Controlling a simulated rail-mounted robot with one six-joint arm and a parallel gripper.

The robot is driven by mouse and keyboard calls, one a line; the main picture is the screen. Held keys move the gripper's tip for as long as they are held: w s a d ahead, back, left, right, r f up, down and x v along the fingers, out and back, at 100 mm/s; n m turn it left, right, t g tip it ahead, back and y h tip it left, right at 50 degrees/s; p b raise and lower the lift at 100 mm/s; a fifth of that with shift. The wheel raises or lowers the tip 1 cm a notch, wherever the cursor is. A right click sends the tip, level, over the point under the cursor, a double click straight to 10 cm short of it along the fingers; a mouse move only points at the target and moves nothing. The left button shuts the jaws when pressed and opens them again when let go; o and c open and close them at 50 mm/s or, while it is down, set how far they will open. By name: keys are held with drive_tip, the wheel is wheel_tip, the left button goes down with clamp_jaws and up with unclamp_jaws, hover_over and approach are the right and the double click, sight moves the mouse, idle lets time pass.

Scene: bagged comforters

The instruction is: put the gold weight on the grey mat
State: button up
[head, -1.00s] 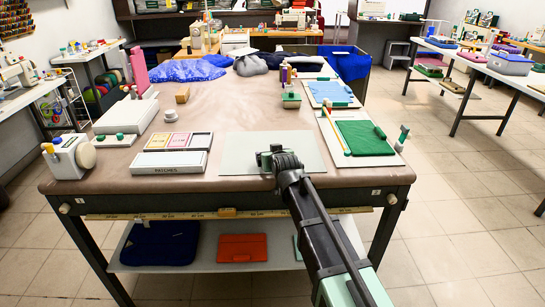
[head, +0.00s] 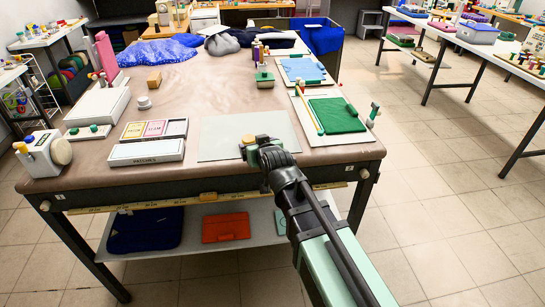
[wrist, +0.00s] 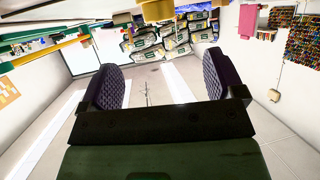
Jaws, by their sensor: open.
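The grey mat (head: 222,136) lies flat at the near edge of the brown table. A small gold thing, seemingly the gold weight (head: 262,139), shows just behind my gripper over the mat's near right part. It is partly hidden, and I cannot tell whether it touches the mat. My gripper (head: 250,151) is over the mat's near right edge, beside the gold thing. In the wrist view my gripper (wrist: 163,90) has its two dark pads wide apart with nothing between them.
A pincushion-like white tray of yellow and pink cards (head: 150,135) lies left of the mat. A board with a green cloth (head: 334,115) lies to the right. A wooden block (head: 154,80) and a grey knob-like piece (head: 144,102) stand farther back.

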drive_tip(key=s+d+f+m+g+h, duration=0.1)
drive_tip(key=s+d+f+g+h, duration=0.1)
drive_tip(key=s+d+f+g, duration=0.3)
drive_tip(key=s+d+f+m+g+h, duration=0.2)
drive_tip(key=s+d+f+g, duration=0.3)
drive_tip(key=s+d, duration=0.7)
drive_tip(key=s+g, duration=0.2)
drive_tip(key=s, duration=0.1)
drive_tip(key=shift+s+d+f+g, duration=0.25)
drive_tip(key=shift+f+g, duration=0.05)
drive_tip(key=shift+g, duration=0.1)
